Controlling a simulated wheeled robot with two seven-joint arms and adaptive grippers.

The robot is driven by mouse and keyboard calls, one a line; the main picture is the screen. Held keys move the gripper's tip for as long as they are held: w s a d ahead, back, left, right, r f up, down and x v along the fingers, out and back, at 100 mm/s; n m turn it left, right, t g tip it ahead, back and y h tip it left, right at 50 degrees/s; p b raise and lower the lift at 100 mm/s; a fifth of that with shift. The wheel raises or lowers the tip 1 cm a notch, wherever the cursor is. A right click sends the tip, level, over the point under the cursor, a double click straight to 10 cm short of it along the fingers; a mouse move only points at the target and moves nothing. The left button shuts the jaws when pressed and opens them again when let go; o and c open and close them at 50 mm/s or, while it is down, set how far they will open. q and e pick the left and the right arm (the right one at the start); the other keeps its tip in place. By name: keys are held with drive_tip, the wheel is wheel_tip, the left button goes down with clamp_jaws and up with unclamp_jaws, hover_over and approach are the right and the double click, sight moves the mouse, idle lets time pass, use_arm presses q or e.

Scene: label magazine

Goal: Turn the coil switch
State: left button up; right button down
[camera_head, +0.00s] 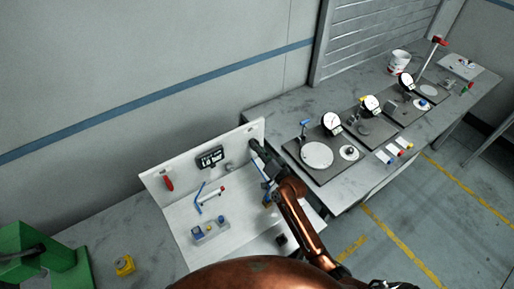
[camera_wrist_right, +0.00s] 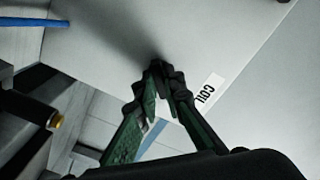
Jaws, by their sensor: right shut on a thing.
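A white panel (camera_head: 215,150) stands upright at the back of a white board. My right gripper (camera_head: 256,147) is at the panel's right part. In the wrist view my right gripper (camera_wrist_right: 161,70) has its fingertips together at the white panel surface (camera_wrist_right: 215,35), beside a white label reading COIL (camera_wrist_right: 208,91). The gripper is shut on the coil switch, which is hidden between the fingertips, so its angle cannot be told. My left gripper is in neither view.
The panel carries a black display (camera_head: 210,158) and a red-handled part (camera_head: 168,183). Several dial gauges, such as one (camera_head: 331,123), stand on the table at right. A green machine (camera_head: 40,255) is at left.

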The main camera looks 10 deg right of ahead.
idle(0.4)
drive_tip(key=c, duration=2)
unclamp_jaws()
drive_tip(key=shift+c, duration=0.2)
drive_tip(key=v, duration=1.2)
